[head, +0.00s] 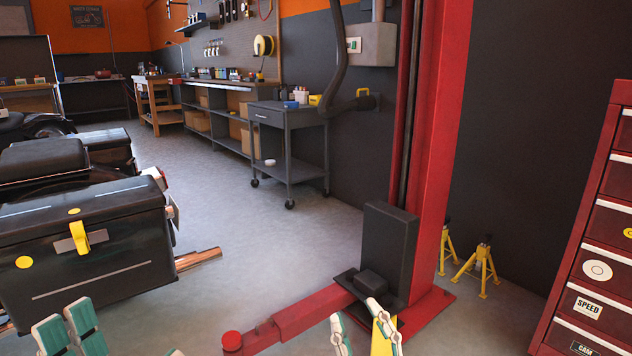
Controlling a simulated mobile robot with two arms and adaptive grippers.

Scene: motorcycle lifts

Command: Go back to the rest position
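My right gripper (362,322) is at the bottom edge, right of centre, in front of the red lift's base. Its white and teal fingertips stand apart with a gap between them. A yellow piece (381,338) shows beside its right finger; I cannot tell whether it belongs to the gripper or lies behind it. Teal and white finger parts of my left gripper (68,332) show at the bottom left, in front of the black motorcycle case (95,265). Most of that gripper is cut off by the picture's edge.
The red lift post (436,150) and its low arm (300,318) stand just ahead. A red tool cabinet (590,240) is close on the right. Yellow jack stands (484,266) are by the wall. A grey cart (290,140) stands farther back. The middle floor is clear.

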